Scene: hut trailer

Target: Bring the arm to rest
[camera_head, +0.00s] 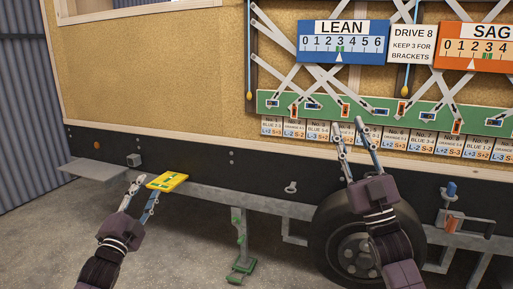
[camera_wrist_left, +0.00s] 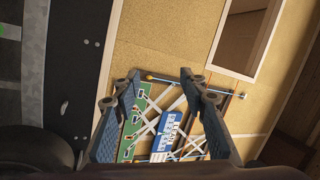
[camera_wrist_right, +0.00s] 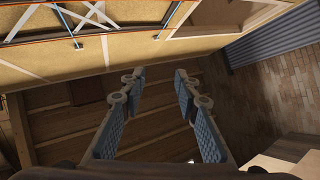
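My right gripper (camera_head: 348,124) is in front of the trailer wall, just below the green strip (camera_head: 425,116), above the wheel. In the right wrist view its fingers (camera_wrist_right: 159,73) are apart and empty. I cannot tell from the head view whether the right fingertips touch the strip or cards.
White crossed straps run above the strip. A blue LEAN gauge (camera_head: 343,42) and an orange SAG gauge (camera_head: 478,47) hang there, with a row of cards (camera_head: 320,131) below. A wheel (camera_head: 354,249), green support leg (camera_head: 240,245) and grey step (camera_head: 95,171) stand low. Concrete floor is clear at left.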

